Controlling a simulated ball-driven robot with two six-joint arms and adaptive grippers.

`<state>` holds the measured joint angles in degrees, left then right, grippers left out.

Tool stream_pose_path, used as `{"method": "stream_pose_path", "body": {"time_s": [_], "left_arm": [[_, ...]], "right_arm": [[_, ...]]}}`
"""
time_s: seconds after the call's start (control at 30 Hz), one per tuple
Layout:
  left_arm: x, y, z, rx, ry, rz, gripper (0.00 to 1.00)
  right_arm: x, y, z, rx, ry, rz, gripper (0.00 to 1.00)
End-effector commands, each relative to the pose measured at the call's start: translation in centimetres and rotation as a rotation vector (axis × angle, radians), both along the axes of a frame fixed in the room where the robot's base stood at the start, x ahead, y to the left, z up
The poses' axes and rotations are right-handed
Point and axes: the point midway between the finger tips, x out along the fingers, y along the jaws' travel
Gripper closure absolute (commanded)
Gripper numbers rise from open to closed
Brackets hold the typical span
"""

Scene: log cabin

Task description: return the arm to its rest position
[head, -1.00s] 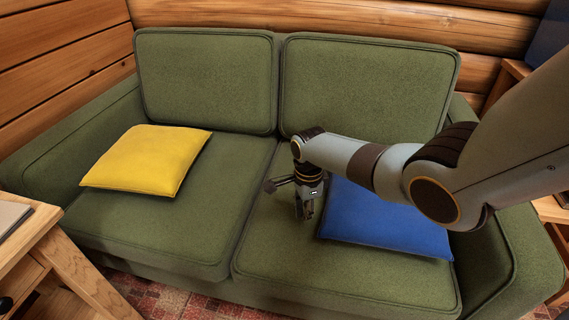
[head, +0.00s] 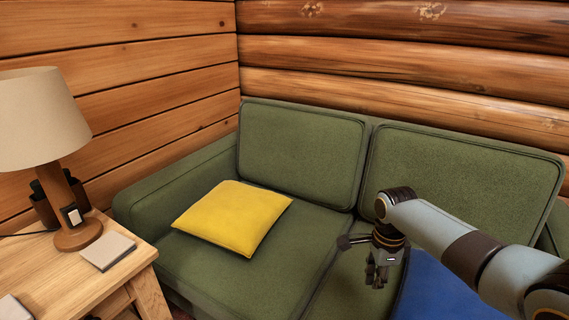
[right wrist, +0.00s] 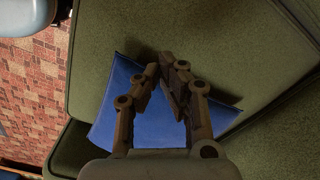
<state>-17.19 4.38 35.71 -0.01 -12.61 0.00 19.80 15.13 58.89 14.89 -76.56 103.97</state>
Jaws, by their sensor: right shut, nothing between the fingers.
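My right arm comes in from the right in the head view. Its gripper (head: 376,274) hangs fingers down above the right seat of the green sofa (head: 290,150), beside the blue cushion (head: 440,292). In the right wrist view the right gripper's fingers (right wrist: 168,62) are closed together at the tips with nothing between them. The blue cushion (right wrist: 160,125) lies below and behind the fingers in that view. My left gripper is not in view.
A yellow cushion (head: 234,218) lies on the left seat. A wooden side table (head: 130,268) at the left holds a lamp (head: 45,125) and a small grey book-like item (head: 107,251). Log walls stand behind. A brick-patterned red rug (right wrist: 30,90) shows in the right wrist view.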

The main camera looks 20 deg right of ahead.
Motion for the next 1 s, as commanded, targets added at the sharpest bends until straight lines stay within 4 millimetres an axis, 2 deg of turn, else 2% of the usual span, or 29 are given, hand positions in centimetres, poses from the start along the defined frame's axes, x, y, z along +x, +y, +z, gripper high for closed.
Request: {"method": "stream_pose_path", "body": {"time_s": [0.17, 0.27, 0.37, 0.5, 0.6, 0.8, 1.0], "left_arm": [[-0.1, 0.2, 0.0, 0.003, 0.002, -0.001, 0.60], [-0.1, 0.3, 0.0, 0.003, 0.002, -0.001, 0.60], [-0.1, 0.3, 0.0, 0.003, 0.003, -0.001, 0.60], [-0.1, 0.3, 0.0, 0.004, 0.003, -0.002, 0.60], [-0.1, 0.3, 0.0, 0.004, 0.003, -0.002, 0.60], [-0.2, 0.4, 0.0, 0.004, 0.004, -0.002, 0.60], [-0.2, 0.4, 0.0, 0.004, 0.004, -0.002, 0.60]], "right_arm": [[-0.7, 0.4, -0.1, -0.006, -0.004, 0.065, 1.00], [-2.5, 1.7, 0.2, -0.020, -0.019, 0.255, 1.00], [-5.6, 3.8, 1.2, -0.047, -0.043, 0.564, 1.00], [-10.8, 6.7, 4.4, -0.105, -0.076, 1.036, 1.00], [-13.6, 8.1, 6.9, -0.144, -0.090, 1.283, 1.00], [-17.7, 9.6, 11.1, -0.210, -0.100, 1.609, 1.00], [-20.6, 10.5, 14.7, -0.265, -0.100, 1.832, 1.00]]}}
